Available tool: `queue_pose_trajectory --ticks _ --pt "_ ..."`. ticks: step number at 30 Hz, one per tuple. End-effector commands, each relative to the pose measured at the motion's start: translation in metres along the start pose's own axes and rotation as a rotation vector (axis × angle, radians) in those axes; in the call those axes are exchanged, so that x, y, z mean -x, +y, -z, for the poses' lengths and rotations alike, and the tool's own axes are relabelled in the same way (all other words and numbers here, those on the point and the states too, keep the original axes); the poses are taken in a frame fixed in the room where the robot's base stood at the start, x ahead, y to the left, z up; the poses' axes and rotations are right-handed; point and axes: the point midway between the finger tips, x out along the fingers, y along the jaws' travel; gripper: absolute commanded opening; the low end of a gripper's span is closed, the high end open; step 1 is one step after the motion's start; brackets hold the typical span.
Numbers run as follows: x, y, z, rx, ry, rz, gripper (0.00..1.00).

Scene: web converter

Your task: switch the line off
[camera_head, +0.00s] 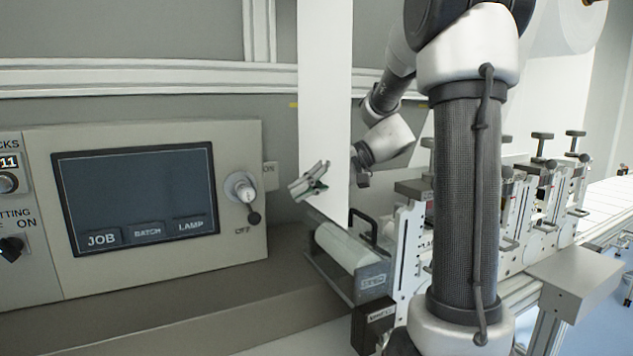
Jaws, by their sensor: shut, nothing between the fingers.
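A light grey control panel (150,270) stands at the left. At its right end is a rotary knob (239,186) with a small dark round part (254,217) just below it. A faint OFF label (243,231) lies under the knob, and an ON label (268,184) lies to its right. The knob's exact setting is too small to tell. My gripper (303,182) is shut and empty, right of the knob and apart from it in the picture. Its fingers show against a white hanging web; the web seems to hide part of the gripper.
The white web (325,80) hangs between the panel and my wrist, above a white roll (347,246). A dark screen (135,190) fills the panel's middle. Another selector (12,248), marked ON, is at the far left. Machine stations (545,205) stand at the right.

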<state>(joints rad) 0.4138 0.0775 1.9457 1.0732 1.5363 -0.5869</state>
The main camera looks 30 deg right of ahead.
Motion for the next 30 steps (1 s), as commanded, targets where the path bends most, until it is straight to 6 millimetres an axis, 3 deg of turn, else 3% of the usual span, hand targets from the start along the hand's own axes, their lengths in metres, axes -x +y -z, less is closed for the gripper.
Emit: queue_pose_trajectory --ticks 6,12,30 --pt "-0.044 0.000 -0.001 0.000 -0.003 0.001 0.00" --pt "-0.067 0.000 0.000 0.000 -0.002 0.000 0.00" --pt "-0.078 0.004 -0.001 -0.019 -0.002 0.063 0.00"
